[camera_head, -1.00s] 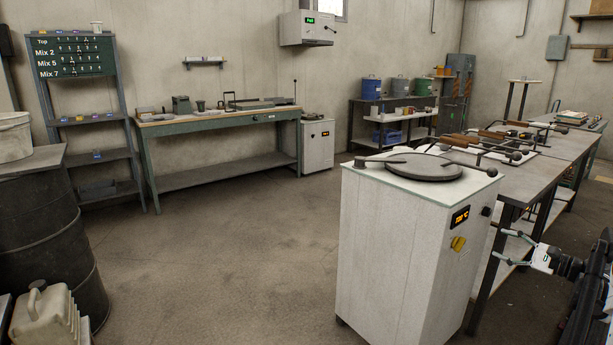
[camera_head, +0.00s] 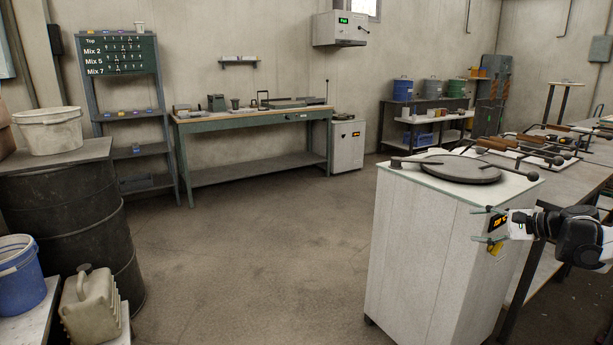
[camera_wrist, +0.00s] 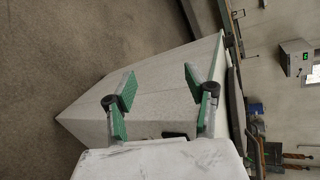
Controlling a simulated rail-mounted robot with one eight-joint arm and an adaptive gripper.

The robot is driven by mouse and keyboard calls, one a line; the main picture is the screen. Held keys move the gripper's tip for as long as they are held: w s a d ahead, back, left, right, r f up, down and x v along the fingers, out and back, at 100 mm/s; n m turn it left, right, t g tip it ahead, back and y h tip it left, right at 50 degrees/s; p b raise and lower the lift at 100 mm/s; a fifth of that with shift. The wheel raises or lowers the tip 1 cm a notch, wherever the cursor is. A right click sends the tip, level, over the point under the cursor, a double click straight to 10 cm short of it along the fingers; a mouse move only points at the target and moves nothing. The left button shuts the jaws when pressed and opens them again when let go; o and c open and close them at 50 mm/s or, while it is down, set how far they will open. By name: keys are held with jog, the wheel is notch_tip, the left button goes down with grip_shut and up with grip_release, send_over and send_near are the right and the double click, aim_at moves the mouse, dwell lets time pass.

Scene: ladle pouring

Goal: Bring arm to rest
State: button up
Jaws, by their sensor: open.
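My gripper (camera_head: 482,225) is open and empty at the right of the head view, in front of the white furnace cabinet (camera_head: 425,255). It hides part of the cabinet's orange display and yellow knob. In the wrist view my gripper's two green-padded fingers (camera_wrist: 156,88) are spread apart with nothing between them. The cabinet (camera_wrist: 150,75) fills the middle of that view behind the fingers. I cannot tell the exact gap between the fingers and the cabinet.
A round dark lid (camera_head: 462,168) with a handle lies on the cabinet top. Ladles with wooden handles (camera_head: 500,146) lie on the bench to the right. A dark drum (camera_head: 65,230) and a beige jerrycan (camera_head: 90,300) stand at left. The middle floor (camera_head: 260,240) is clear.

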jog(key=s+a+r+n+g+h, duration=0.25)
jog(key=s+a, duration=0.35)
jog(key=a, duration=0.6)
jog(key=s+a+r+n+g+h, duration=0.1)
jog(key=s+a+r+n, duration=0.25)
jog(key=s+a, duration=0.6)
jog(key=s+a+f+n+h, duration=0.25)
jog(key=s+a+n, duration=0.35)
jog(key=s, duration=0.4)
jog(key=s+a+f+n+h, duration=0.2)
jog(key=s+a+f+n, duration=0.15)
jog(key=s+a, duration=0.5)
notch_tip(320, 180, up, 12)
jog(key=s+d+p, duration=0.1)
jog(key=p, duration=1.1)
jog(key=shift+s+d+r+p, duration=0.15)
jog(key=shift+s+d+p, duration=0.05)
jog(key=shift+d+p, duration=0.1)
